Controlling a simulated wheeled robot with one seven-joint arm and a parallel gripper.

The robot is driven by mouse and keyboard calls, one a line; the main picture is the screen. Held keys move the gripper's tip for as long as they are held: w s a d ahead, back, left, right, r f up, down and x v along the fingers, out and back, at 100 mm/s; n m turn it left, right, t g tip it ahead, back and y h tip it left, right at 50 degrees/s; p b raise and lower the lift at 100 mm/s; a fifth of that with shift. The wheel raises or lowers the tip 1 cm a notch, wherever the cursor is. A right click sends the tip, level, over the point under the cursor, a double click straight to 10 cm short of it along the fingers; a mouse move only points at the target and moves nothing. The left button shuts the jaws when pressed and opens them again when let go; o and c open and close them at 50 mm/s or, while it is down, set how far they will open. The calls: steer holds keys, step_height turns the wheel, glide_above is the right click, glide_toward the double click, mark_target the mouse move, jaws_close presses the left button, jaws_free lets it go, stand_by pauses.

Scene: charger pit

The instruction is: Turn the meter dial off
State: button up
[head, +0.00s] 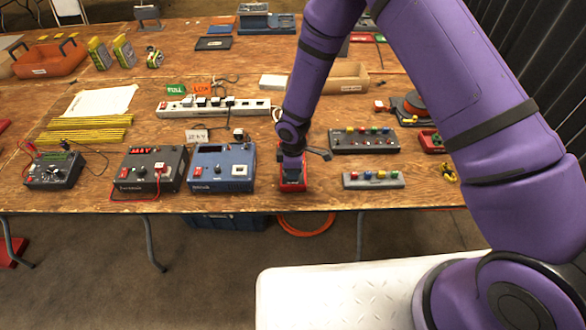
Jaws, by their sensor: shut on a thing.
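A small red-edged device (292,187) lies near the table's front edge, right of the blue box. My gripper (292,165) points down over it and covers most of its face. It is shut on a part of this device, which the fingers hide; I cannot tell whether that is a dial or where it points. At the far left, a dark box with a knob, a small green display and red and black leads, which looks like a meter (53,172), stands on the table, well apart from my gripper.
A black box (148,172) and a blue box (222,168) stand left of my gripper. Button panels (362,141) lie to its right. A white power strip (212,107) lies behind.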

stand_by(0.3)
steer(key=o, duration=0.9)
step_height(320, 180, up, 11)
steer(key=shift+f, duration=0.1)
stand_by(0.5)
